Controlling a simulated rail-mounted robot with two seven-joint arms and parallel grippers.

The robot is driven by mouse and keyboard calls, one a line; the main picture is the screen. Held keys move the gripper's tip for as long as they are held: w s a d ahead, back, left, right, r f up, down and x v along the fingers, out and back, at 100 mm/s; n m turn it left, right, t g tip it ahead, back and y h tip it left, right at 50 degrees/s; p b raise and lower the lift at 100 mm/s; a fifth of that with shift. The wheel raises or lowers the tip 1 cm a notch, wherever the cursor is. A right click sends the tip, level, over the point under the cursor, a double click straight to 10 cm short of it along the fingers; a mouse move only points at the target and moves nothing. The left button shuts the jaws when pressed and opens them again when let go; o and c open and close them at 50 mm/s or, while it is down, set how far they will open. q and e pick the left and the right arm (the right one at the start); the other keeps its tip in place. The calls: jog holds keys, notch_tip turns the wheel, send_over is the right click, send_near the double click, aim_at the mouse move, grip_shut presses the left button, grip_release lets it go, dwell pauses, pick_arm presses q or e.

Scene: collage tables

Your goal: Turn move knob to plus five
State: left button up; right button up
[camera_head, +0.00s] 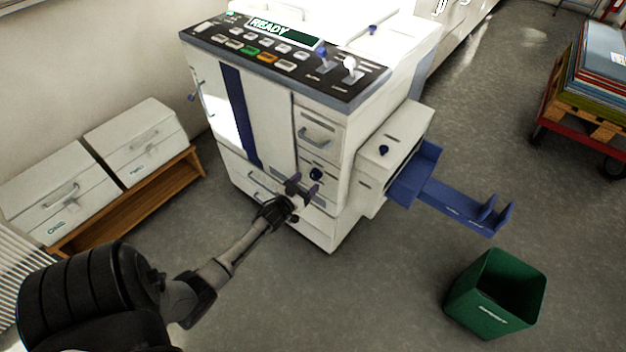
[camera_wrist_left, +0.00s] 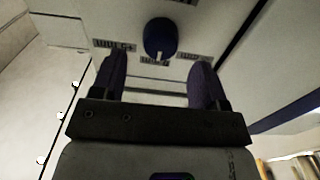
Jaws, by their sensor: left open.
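A dark blue round knob (camera_head: 316,174) sits on the lower front of the white and blue machine (camera_head: 270,130). It shows larger in the left wrist view (camera_wrist_left: 160,38), with a pale mark on its lower edge and small dark labels around it, too blurred to read surely. My left gripper (camera_head: 303,188) is in front of the machine, close to the knob. In the left wrist view its two blue fingers (camera_wrist_left: 160,64) are spread and empty, pointing toward the panel, with the knob seen between and beyond the tips. No contact with the knob is visible. My right gripper is out of view.
A blue tray (camera_head: 455,203) juts from the machine's right side. A green bin (camera_head: 495,292) stands on the floor at right. White boxes (camera_head: 135,140) sit on a wooden bench at left. A loaded cart (camera_head: 590,90) stands far right. Open floor lies in front.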

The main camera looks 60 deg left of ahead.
aim_at(313, 177)
pick_arm(q)
jog(key=shift+b+x, duration=0.65)
jog(key=shift+x, duration=1.55)
jog(key=c, duration=0.9)
